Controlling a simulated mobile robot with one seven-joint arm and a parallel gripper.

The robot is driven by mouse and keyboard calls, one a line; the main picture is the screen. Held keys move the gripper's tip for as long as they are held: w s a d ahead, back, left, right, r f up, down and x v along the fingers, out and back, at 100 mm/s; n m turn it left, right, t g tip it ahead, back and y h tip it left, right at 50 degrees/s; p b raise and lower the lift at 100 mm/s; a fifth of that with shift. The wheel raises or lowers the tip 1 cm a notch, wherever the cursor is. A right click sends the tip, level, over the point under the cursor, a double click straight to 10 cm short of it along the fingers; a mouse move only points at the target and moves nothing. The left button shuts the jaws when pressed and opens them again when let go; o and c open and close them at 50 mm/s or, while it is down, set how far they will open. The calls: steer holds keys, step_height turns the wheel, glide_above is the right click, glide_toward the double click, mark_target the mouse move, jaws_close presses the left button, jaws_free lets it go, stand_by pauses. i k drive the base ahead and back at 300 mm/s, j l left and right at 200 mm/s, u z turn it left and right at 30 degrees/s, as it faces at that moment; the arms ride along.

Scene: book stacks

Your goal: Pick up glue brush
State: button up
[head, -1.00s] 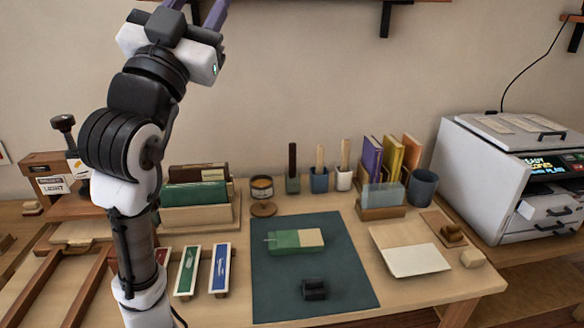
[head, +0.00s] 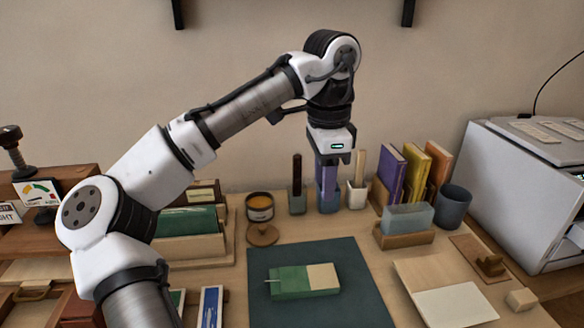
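Three small cups stand in a row at the back of the table, each with a handle-like tool in it. The left cup (head: 297,204) holds a dark brown handle (head: 297,170). The right, white cup (head: 356,197) holds a pale wooden handle (head: 360,163). The middle, blue-grey cup (head: 328,204) is directly below my gripper (head: 328,188), which points down with its purple fingers at the cup's top. The middle cup's pale handle is hidden behind the fingers. I cannot tell which tool is the glue brush, or whether the fingers are closed on anything.
Close right stand upright books (head: 391,172) and a grey-blue cup (head: 453,205). An amber jar (head: 260,207) is left of the cups. A green-and-cream block (head: 304,281) lies on the dark mat (head: 350,262). A white machine (head: 510,190) stands at the right.

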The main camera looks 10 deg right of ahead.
mark_target(297, 159)
steer(key=i, duration=0.9)
